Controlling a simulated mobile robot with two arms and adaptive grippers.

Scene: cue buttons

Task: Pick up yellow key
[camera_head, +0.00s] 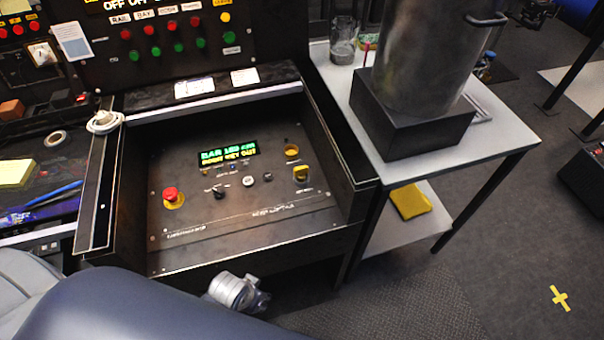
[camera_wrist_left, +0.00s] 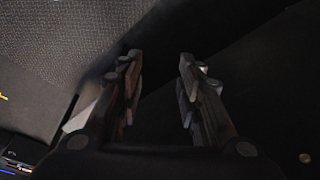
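The yellow key (camera_head: 301,173) appears as a small yellow piece at the right side of the dark control panel (camera_head: 235,232), below a yellow ring (camera_head: 292,150). In the head view a grey end part of my left arm shows low in front of the panel's front edge, well apart from the key; its fingers are not clear there. In the left wrist view my left gripper (camera_wrist_left: 160,82) has its two fingers apart with nothing between them. The key is not seen in that view. My right gripper is not in view.
A red emergency button (camera_head: 171,196) and a lit green display (camera_head: 228,153) are on the panel. Raised side walls border it. At the right, a table (camera_head: 500,143) bears a large metal pot (camera_head: 425,55) on a dark box. A yellow item (camera_head: 409,202) lies on its lower shelf.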

